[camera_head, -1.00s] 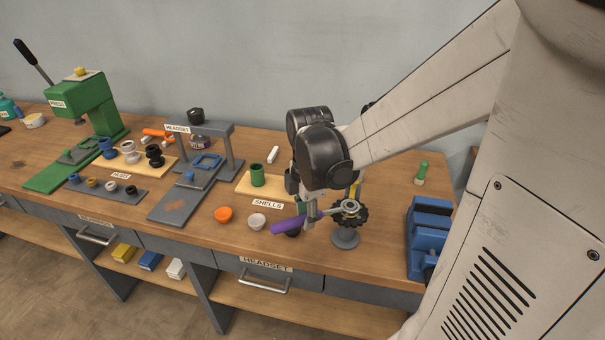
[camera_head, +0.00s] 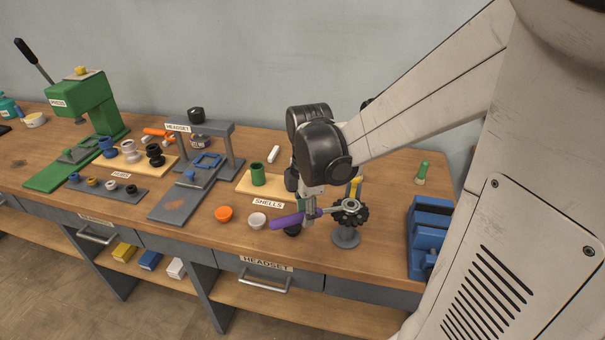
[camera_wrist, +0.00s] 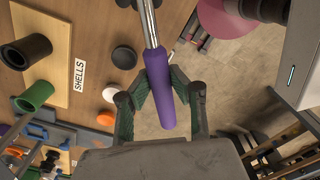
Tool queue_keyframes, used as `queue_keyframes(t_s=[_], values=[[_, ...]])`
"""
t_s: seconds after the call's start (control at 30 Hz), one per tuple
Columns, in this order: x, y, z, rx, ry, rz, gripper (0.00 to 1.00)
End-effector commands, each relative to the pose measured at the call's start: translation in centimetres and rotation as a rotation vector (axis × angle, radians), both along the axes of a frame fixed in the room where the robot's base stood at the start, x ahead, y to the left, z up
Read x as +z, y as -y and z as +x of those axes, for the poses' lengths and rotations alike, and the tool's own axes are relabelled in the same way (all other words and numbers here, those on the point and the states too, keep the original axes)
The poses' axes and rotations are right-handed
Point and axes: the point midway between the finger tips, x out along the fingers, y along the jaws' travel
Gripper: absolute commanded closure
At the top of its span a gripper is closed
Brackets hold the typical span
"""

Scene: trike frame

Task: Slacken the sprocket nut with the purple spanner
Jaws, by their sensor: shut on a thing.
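The purple spanner (camera_head: 288,221) has a purple handle and a metal shaft. My gripper (camera_head: 311,214) is shut on it; the wrist view shows the fingers (camera_wrist: 157,90) on both sides of the purple handle (camera_wrist: 160,95). The spanner lies roughly level above the bench, its metal head reaching the top of the dark toothed sprocket (camera_head: 349,217). The sprocket sits on a grey round stand. The nut is too small to make out, and I cannot tell how the spanner head sits on it. The shaft's far end leaves the wrist view at the top.
A blue vise-like block (camera_head: 430,235) stands right of the sprocket. A green cylinder (camera_head: 258,176) stands on the shells board. A yellow tool is behind the sprocket.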

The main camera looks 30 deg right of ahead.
Motion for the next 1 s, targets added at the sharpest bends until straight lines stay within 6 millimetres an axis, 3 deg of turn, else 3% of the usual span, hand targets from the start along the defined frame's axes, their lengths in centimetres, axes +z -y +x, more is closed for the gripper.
queue_keyframes(t_s=[0.1, 0.13, 0.27, 1.0], values=[[0.0, 0.0, 0.2, -0.012, 0.001, 0.0, 1.0], [0.0, 0.0, 0.2, -0.013, 0.001, 0.0, 0.85], [0.0, 0.0, 0.1, -0.012, 0.0, 0.0, 1.0], [1.0, 0.0, 0.1, -0.012, 0.0, 0.0, 1.0]])
